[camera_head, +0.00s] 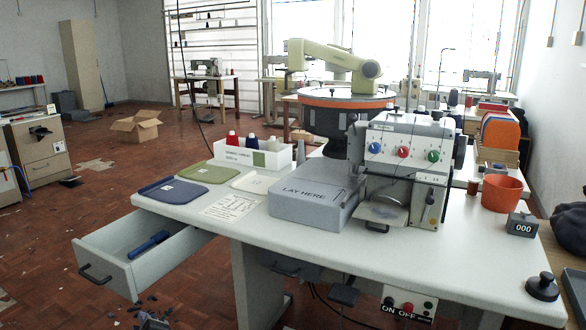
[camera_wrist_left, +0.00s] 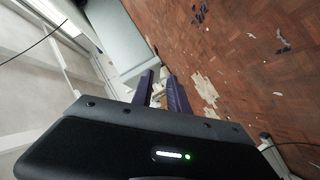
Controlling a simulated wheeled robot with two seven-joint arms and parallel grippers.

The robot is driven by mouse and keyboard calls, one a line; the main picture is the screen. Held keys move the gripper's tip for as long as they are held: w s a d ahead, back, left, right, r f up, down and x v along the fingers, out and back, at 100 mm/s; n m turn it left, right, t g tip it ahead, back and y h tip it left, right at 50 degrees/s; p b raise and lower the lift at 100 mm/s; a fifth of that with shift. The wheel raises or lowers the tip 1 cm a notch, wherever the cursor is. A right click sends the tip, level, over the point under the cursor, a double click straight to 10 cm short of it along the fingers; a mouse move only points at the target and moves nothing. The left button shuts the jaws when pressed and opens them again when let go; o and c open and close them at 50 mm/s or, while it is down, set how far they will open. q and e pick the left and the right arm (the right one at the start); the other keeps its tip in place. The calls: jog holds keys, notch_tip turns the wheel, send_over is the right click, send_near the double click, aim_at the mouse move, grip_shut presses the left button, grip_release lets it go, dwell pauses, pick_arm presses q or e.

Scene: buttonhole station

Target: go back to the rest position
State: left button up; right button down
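My left gripper (camera_wrist_left: 160,92) shows in the left wrist view, with its two dark purple fingers apart and nothing held between them. Beyond the fingers are the brown floor and pale furniture, out of focus in detail. A small greyish shape at the bottom edge of the head view, below the drawer, may be part of this gripper, but I cannot tell. My right gripper is in neither view. The white buttonhole station table (camera_head: 330,240) stands in front of me. The buttonhole machine (camera_head: 403,165) and the grey "LAY HERE" block (camera_head: 310,203) stand on it.
The drawer (camera_head: 140,268) at the left is pulled out, with a blue tool (camera_head: 148,244) inside. Blue (camera_head: 174,191) and green (camera_head: 208,173) pads lie on the table's left. An orange pot (camera_head: 501,193) and black knob (camera_head: 542,287) are at right. Scraps litter the floor.

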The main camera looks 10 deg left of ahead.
pick_arm(q)
jog(key=s+d+f+m+g+h, duration=0.25)
jog(key=d+f+m+h, duration=0.85)
jog(key=d+f, duration=1)
jog(key=s+d+f+m+g+h, duration=0.1)
jog(key=s+d+f+m+g, duration=0.25)
jog(key=s+d+f, duration=0.45)
jog(key=s+d+f+m+g+h, duration=0.2)
jog(key=s+d+f+g, duration=0.3)
jog(key=s, duration=0.5)
notch_tip(320, 180, up, 26)
jog(key=d+t+p, duration=0.1)
jog(key=p, duration=2.6)
jog(key=shift+s+d+r, duration=0.15)
jog(key=shift+s+d, duration=0.2)
jog(key=shift+s, duration=0.1)
jog(key=shift+m, duration=0.25)
jog(key=shift+a, duration=0.1)
